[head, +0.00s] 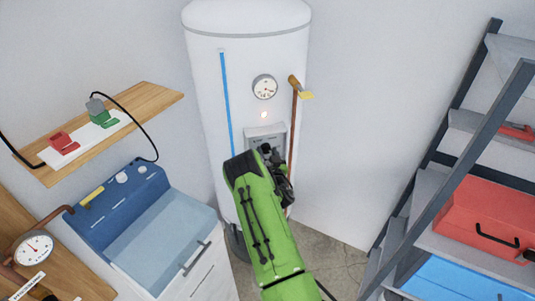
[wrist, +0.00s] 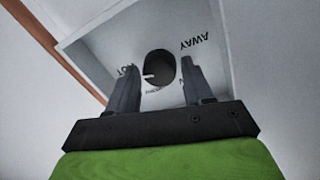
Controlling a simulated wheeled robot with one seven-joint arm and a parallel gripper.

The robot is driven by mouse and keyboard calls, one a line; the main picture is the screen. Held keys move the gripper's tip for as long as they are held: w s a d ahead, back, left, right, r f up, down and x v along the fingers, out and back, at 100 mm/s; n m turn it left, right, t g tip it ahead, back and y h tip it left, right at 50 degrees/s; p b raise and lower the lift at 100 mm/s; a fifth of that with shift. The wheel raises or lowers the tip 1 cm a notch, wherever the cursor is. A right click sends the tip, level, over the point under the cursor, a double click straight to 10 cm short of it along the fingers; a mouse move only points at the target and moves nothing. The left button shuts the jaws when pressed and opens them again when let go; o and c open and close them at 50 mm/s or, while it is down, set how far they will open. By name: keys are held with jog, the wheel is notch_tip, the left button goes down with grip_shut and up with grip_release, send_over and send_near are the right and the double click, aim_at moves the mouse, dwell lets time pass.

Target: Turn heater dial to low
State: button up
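The heater (head: 205,95) is a tall white tank in the head view, with a grey control box (head: 258,133) low on its front. In the wrist view the box's face (wrist: 205,75) carries a round dark dial (wrist: 160,66). Its white mark points left, just below an upside-down HOT label; AWAY is at the upper right, and other lettering is partly hidden by the fingers. My gripper (wrist: 159,72) is open, one finger on each side of the dial, with visible gaps. In the head view my gripper (head: 270,157) covers the dial.
A round gauge (head: 264,87) and a small lit lamp (head: 263,115) are above the box. A copper pipe (head: 294,115) with a yellow-tagged valve runs close on the right. A blue-topped washer (head: 160,230) stands left; shelves (head: 445,190) stand right.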

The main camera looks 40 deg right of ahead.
jog(key=c, duration=0.7)
